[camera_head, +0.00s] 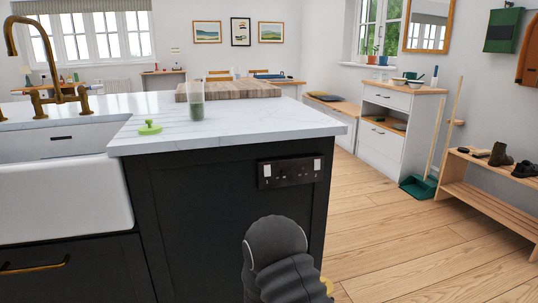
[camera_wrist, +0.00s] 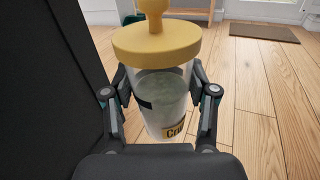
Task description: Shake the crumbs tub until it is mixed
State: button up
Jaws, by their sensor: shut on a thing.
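The crumbs tub (camera_wrist: 165,100) is a clear tub with a yellow lid and knob (camera_wrist: 156,40). It shows in the wrist view, with pale contents inside and a yellow label partly reading "Cru". My gripper (camera_wrist: 160,108) is shut on the tub, one finger on each side of its body. The tub looks held above the wood floor, beside the dark island front. In the head view my arm is at the bottom centre, and it hides nearly all of the tub; a small yellow bit (camera_head: 327,285) shows at its right.
The dark island (camera_head: 215,205) with a white marble top stands close to my arm. A clear tumbler (camera_head: 196,102), a green lid-like piece (camera_head: 150,128) and a wooden board (camera_head: 228,90) are on it. A shoe rack (camera_head: 490,190) stands at the right. Wood floor between is clear.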

jog(key=shift+s+d+f, duration=0.2)
jog(key=shift+d+f, duration=0.05)
jog(key=shift+f, duration=0.35)
notch_tip(320, 180, up, 4)
notch_tip(320, 180, down, 5)
jog(key=shift+d+r, duration=0.1)
jog(key=shift+r, duration=0.05)
notch_tip(320, 180, up, 5)
notch_tip(320, 180, down, 5)
notch_tip(320, 180, up, 5)
jog(key=shift+f, duration=2.45)
